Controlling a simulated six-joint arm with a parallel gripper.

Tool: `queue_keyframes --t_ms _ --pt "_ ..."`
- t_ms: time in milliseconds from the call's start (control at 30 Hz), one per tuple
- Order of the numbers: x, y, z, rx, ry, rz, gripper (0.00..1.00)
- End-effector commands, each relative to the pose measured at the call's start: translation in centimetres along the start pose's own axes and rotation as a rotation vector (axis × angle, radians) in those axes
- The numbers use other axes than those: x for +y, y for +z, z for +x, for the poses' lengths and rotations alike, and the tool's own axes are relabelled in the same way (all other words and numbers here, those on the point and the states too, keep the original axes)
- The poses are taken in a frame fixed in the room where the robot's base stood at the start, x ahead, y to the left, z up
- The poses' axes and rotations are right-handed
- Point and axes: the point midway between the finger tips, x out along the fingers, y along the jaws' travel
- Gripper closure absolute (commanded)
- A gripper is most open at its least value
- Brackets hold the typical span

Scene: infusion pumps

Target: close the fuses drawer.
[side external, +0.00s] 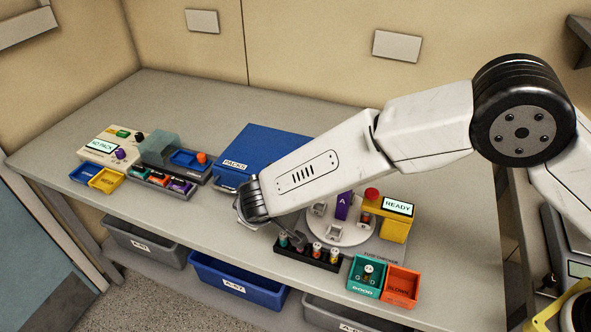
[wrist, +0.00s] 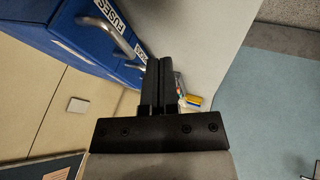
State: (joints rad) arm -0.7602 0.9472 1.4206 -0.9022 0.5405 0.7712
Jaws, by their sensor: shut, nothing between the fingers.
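The blue cabinet (side external: 275,147) stands at the back middle of the table, partly hidden by my arm in the side view. In the wrist view, the fuses drawer (wrist: 90,22) shows as a blue front with a white FUSES label and a curved metal handle. I cannot tell how far the fuses drawer stands out. My gripper (wrist: 158,62) is shut and empty, its fingertips to the right of the drawer fronts, close to the PACKS handle in the picture. Contact is unclear. In the side view the fingertips are not clear.
A black fuse rack (side external: 308,257), a round white fixture (side external: 345,232), and teal (side external: 366,276) and orange (side external: 402,287) bins stand at the front right. A pump station (side external: 175,160) is at the left. Bins hang below the front edge. The back right is clear.

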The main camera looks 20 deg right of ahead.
Motion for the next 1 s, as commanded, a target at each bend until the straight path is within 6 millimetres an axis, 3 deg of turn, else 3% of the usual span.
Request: queue_keyframes --t_ms 600,1000 --pt "0.1 -0.1 -8.1 0.003 -0.001 0.001 1.0" --pt "0.1 0.0 -9.4 0.001 -0.001 0.002 1.0"
